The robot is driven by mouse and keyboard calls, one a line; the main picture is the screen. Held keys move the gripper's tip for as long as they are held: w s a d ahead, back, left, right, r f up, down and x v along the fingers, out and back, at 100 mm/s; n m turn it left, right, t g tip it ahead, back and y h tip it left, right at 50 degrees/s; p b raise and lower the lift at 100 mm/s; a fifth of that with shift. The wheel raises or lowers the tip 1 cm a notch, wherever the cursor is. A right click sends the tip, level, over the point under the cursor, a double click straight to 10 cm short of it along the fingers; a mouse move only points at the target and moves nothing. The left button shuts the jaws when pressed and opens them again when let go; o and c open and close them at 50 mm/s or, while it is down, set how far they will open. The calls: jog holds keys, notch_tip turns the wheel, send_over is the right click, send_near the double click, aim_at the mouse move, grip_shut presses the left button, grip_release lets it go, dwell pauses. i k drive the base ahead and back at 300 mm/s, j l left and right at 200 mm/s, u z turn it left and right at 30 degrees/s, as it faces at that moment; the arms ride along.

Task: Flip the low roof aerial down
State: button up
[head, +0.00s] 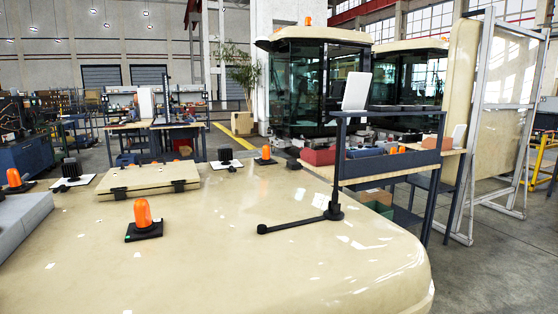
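A black roof aerial (292,222) is on the cream cab roof (230,270), right of the middle. Its rod runs low and nearly flat across the roof, from a small dark base (334,212) leftward to a rounded knob. A dark upright piece rises from the base and overlaps the post of the rack behind, so I cannot tell where it ends. My gripper is not in view, and nothing is seen touching the aerial.
An orange beacon (143,213) stands on the roof left of the aerial. A dark rack (392,163) stands behind the roof's right side. The front of the roof is clear.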

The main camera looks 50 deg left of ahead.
aim_at(339, 120)
jog(key=i+j+u, duration=0.15)
jog(key=u, duration=0.35)
jog(key=i+u, duration=0.2)
jog(key=u, duration=0.3)
jog(key=i+u, duration=0.2)
jog(key=u, duration=0.3)
